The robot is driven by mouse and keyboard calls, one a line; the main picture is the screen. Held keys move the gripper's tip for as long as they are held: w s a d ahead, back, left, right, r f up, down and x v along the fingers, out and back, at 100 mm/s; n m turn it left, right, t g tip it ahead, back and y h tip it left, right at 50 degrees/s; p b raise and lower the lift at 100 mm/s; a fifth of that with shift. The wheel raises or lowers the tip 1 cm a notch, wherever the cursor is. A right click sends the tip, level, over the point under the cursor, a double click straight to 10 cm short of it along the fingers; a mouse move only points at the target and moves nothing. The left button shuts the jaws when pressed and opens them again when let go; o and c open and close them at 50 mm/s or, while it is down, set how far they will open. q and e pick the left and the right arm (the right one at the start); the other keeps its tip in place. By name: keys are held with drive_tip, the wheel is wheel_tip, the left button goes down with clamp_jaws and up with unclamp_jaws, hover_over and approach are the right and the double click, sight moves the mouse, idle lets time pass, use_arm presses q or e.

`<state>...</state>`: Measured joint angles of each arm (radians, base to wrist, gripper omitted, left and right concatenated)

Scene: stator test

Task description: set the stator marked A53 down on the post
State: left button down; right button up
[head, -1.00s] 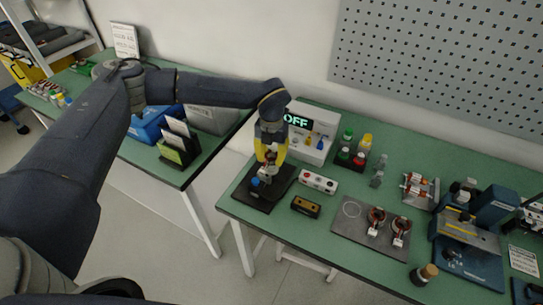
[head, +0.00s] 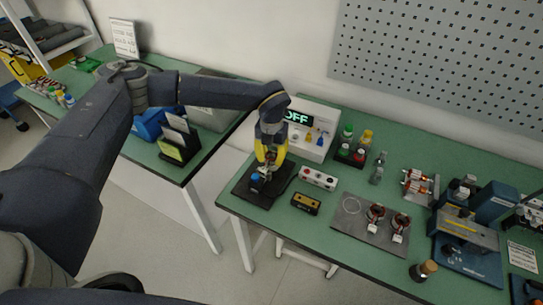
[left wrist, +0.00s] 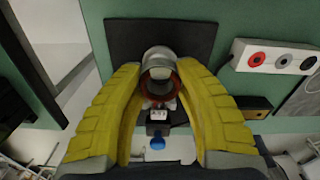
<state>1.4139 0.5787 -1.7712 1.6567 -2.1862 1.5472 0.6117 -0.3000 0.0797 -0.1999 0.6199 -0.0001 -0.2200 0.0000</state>
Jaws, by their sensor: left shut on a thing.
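My left gripper (head: 269,158) is shut on a stator, a ring with a reddish-brown inner edge, held between the yellow fingers (left wrist: 160,95) in the left wrist view. The stator (left wrist: 157,75) carries a small white tag (left wrist: 158,115) too small to read. It is over the black base plate (head: 253,202) at the table's near left corner. The base plate also fills the top of the left wrist view (left wrist: 200,38). A blue knob (left wrist: 155,143) shows just below the stator. The post is hidden by the stator and fingers, so I cannot tell whether they touch. My right gripper is out of view.
A white button box (head: 318,179) and a small brown-and-black box (head: 305,203) stand right of the base plate. Behind is a white tester reading OFF (head: 312,140). Two more stators (head: 375,217) (head: 399,226) stand on a grey plate (head: 350,226) further right.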

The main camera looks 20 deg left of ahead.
use_arm(q)
drive_tip(key=shift+f, duration=0.35)
idle(0.4)
drive_tip(key=c, duration=0.9)
unclamp_jaws()
wheel_tip(320, 180, up, 12)
idle(0.4)
